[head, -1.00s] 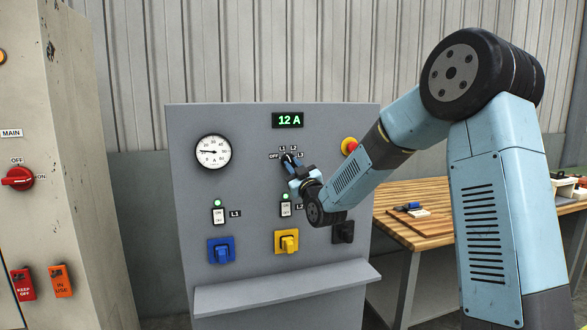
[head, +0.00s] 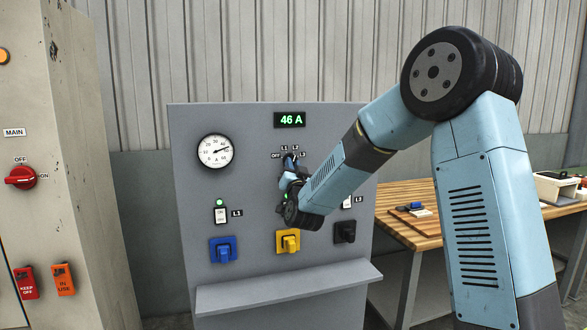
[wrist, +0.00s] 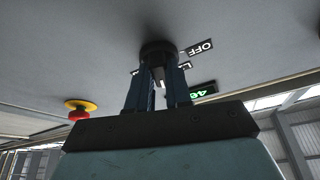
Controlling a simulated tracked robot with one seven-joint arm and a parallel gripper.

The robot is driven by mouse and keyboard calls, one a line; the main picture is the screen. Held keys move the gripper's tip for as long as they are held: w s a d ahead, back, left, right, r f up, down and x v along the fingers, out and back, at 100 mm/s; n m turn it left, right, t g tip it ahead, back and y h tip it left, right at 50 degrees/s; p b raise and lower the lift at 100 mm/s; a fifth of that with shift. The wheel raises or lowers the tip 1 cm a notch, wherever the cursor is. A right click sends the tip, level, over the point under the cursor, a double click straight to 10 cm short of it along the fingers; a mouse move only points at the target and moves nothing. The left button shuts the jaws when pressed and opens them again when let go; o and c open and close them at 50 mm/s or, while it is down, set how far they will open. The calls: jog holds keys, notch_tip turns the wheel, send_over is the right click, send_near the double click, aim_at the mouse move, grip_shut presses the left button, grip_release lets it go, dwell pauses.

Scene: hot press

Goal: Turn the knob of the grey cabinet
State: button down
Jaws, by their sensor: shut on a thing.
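The grey cabinet (head: 185,140) stands upright ahead, and its display (head: 289,120) reads 46 A. Its dark knob (wrist: 158,48) sits below the display, with OFF, L1, L2 and L3 labels around it. My gripper (head: 291,162) is at the knob in the head view, partly hidden by its own wrist. In the wrist view my gripper (wrist: 158,78) has its two fingers on either side of the knob, shut on it. The knob's pointer is hidden, so its setting cannot be told. The round gauge (head: 215,151) has its needle to the right.
Blue (head: 223,250), yellow (head: 288,241) and black (head: 345,232) sockets sit above a protruding shelf (head: 285,288). A red-and-yellow stop button (wrist: 80,108) is beside the knob. A wooden bench (head: 410,215) stands right; a beige cabinet with a red switch (head: 20,178) stands left.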

jog(key=shift+m+h, duration=0.4)
jog(key=shift+m, duration=0.3)
jog(key=c, duration=1)
grip_release()
jog(key=shift+c, duration=0.2)
jog(key=v, duration=1.3)
jog(key=shift+s+f, duration=0.15)
jog(key=shift+s, duration=0.2)
jog(key=shift+d, duration=0.15)
